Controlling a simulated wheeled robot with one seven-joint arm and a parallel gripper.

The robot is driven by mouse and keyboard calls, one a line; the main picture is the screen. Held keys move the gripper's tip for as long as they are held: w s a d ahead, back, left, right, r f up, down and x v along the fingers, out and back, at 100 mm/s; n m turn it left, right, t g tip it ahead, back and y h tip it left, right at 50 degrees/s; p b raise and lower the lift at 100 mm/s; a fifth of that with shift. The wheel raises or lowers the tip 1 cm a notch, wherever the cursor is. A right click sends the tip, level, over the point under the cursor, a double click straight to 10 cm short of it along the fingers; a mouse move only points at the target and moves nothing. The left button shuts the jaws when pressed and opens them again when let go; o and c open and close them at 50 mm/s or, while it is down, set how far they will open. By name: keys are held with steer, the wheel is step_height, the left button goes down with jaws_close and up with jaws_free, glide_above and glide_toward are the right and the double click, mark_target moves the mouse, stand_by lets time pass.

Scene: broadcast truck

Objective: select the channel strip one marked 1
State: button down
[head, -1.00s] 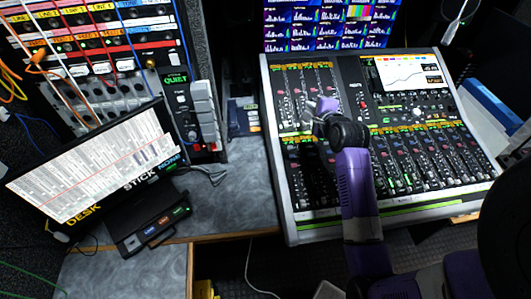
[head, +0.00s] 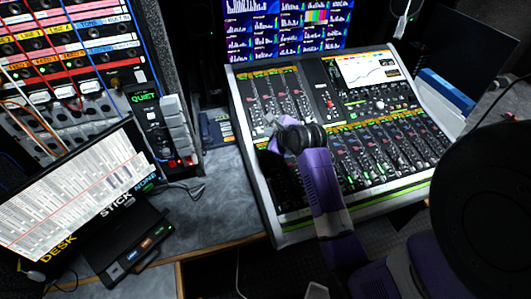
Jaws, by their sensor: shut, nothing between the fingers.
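The mixing console (head: 262,225) stands on the desk, with rows of channel strips and a small screen at its upper right. My gripper (head: 272,134) is over the left part of the console. My purple arm and dark wrist hide part of the lower left strips. The gripper looks shut and empty, and its fingertips are small and partly hidden by the wrist. I cannot tell whether it touches the panel. The strip markings are too small to read, so I cannot make out the strip marked 1.
A tilted monitor (head: 75,190) marked DESK and STICK stands at the left. A patch rack (head: 70,55) with cables is behind it. A block of grey switches (head: 175,130) under a QUIET sign stands left of the console. Bare desk (head: 225,200) lies between them.

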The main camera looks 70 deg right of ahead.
steer(key=b, duration=0.7)
glide_above(267, 157)
steer(key=f, duration=0.6)
steer(key=shift+s+a+f, duration=0.1)
steer(key=shift+s+f, duration=0.15)
steer(key=shift+f, duration=0.1)
steer(key=shift+w+f+b, duration=0.15)
steer(key=shift+f+b, duration=0.35)
steer(key=shift+f, duration=0.4)
steer(key=shift+f, duration=0.1)
steer(key=shift+d+f, duration=0.2)
steer(key=shift+f, duration=0.15)
steer(key=shift+f, duration=0.4)
stand_by(0.8)
steer(key=shift+r, duration=0.15)
steer(key=shift+r+p, duration=0.7)
steer(key=shift+p, duration=0.3)
steer(key=r+p, duration=0.1)
steer(key=p, duration=0.1)
steer(key=r+p, duration=0.1)
steer(key=r, duration=0.1)
steer(key=r+p, duration=0.2)
steer(key=shift+s+a+p, duration=0.25)
steer(key=shift+a+p, duration=0.05)
